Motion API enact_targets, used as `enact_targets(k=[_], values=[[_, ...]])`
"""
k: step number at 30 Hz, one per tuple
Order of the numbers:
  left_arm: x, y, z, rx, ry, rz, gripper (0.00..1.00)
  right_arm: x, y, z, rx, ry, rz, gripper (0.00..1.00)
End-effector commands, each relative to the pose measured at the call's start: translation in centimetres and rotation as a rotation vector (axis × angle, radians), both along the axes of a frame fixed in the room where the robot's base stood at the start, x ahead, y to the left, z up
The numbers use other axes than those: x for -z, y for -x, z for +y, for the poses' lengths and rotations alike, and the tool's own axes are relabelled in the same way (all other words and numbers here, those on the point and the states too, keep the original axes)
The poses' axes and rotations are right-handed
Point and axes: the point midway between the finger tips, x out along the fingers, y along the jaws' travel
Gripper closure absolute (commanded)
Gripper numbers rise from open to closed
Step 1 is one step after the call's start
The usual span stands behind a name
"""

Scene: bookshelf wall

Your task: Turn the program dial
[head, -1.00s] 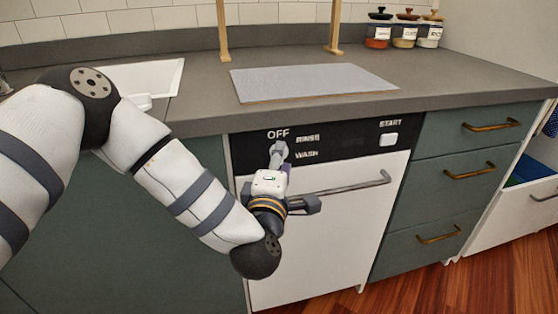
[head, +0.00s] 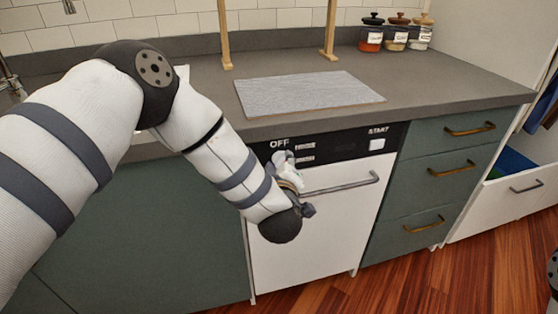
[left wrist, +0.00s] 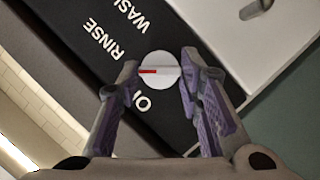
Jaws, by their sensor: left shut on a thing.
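The program dial (left wrist: 158,75) is a small round white knob with a red mark, on the dishwasher's black control panel (left wrist: 75,55). In the left wrist view the mark points left, between the partly hidden OFF label and RINSE. My left gripper (left wrist: 160,78) has its purple-padded fingers on either side of the dial and is shut on it. The white dishwasher (head: 310,235) has a START button (head: 377,145) at the right. My right gripper is not in view.
A metal handle bar (head: 345,186) crosses the dishwasher door below the panel. The grey counter edge (head: 400,111) overhangs above. Green drawers (head: 440,170) stand to the right, and a white drawer (head: 520,185) beyond is open. The floor in front is clear.

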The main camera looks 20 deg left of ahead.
Motion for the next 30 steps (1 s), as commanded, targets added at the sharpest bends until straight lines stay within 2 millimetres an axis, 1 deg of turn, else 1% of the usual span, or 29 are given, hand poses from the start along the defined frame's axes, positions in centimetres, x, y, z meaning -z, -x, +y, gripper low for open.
enact_targets(k=[1, 6, 13, 30], values=[[-0.8, -0.1, -0.1, 0.001, -0.029, 0.007, 0.95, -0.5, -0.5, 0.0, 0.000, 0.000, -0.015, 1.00], [-0.7, -0.2, -0.2, 0.002, -0.119, 0.070, 0.95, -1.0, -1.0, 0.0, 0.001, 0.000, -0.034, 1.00], [-0.5, -0.2, -0.2, 0.000, -0.199, 0.125, 0.95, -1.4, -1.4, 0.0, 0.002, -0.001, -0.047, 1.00], [-0.3, -0.2, -0.2, 0.000, -0.236, 0.154, 0.95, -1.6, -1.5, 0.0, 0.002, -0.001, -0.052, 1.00]])
